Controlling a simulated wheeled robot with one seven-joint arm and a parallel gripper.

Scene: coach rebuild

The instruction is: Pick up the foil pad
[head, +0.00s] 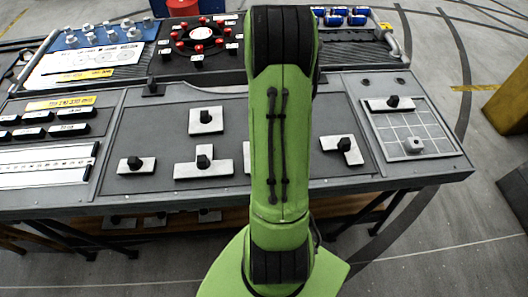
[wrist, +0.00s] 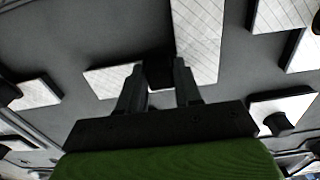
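Several silver-white pads with black knobs lie on the grey bench panel. I cannot tell which one the task calls the foil pad. In the wrist view, my gripper (wrist: 160,75) has its two fingers apart, on either side of a black knob (wrist: 160,73). That knob belongs to a pale, quilted pad (wrist: 200,35), partly hidden by the fingers and knob. Whether the fingers touch the knob is unclear. In the head view my green arm hides the gripper and the middle of the panel. A T-shaped pad (head: 190,169) and a rectangular pad (head: 205,127) lie left of the arm.
A small pad (head: 130,166) lies farther left and an angled pad (head: 349,157) lies right of the arm. A gridded plate (head: 425,130) at the right carries another knobbed pad (head: 378,105). A raised console with red knobs (head: 197,48) stands behind. Bare panel separates the pads.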

